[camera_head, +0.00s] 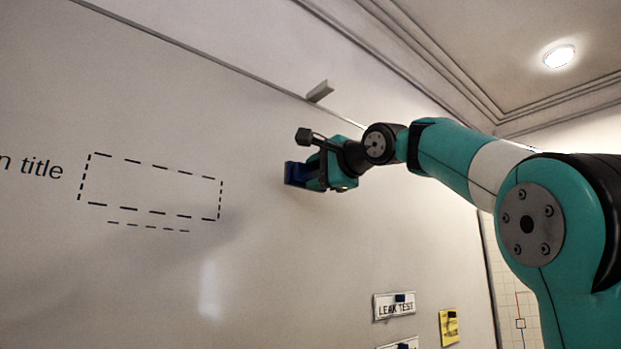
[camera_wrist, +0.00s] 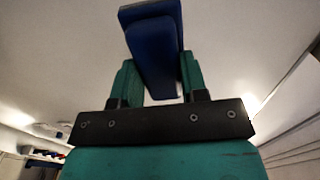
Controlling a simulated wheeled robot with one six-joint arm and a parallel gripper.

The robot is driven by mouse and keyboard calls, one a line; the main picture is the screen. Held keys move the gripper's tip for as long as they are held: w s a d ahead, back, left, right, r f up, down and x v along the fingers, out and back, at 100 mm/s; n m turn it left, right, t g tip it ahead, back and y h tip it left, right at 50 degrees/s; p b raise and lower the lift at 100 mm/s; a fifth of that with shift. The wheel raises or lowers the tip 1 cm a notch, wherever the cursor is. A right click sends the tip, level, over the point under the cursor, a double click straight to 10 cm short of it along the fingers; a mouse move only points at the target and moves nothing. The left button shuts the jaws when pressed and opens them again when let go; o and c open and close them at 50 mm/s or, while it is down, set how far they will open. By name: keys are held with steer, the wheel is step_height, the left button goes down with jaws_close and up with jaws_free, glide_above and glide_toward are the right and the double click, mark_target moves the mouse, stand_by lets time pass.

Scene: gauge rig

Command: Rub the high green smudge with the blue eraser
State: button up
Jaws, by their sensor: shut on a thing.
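The blue eraser (camera_head: 296,174) is at the whiteboard (camera_head: 150,260), at the upper right part of the board in the head view. My gripper (camera_head: 318,172) is shut on it. In the wrist view the eraser (camera_wrist: 153,45) stands out between the two green fingers of my gripper (camera_wrist: 158,80). Its far face is turned to the board, and I cannot tell whether it touches. No green smudge shows in either view; my gripper and the eraser hide a small part of the board.
A dashed box (camera_head: 150,187) is drawn at the left of the board. A small grey clip (camera_head: 320,91) sits at the board's top edge. The board around the eraser is clear.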

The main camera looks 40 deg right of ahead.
steer(key=shift+s, duration=0.15)
steer(key=shift+s+d, duration=0.15)
steer(key=shift+s, duration=1.3)
